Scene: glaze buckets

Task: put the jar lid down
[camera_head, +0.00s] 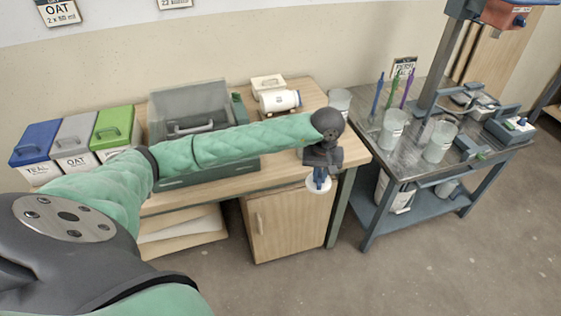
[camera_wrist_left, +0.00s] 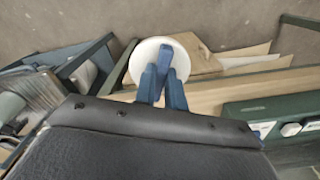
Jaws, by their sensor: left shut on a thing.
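The jar lid (camera_head: 319,184) is a small white disc. My left gripper (camera_head: 319,174), with blue fingers, is shut on it just off the front edge of the wooden table (camera_head: 284,169), near its right corner. In the left wrist view the lid (camera_wrist_left: 135,70) shows as a round white disc behind the closed fingers (camera_wrist_left: 164,77). Part of it is hidden by the fingers. My right gripper is not in view.
A metal bench (camera_head: 440,165) with cups and tools stands to the right. The table's front right is fairly clear.

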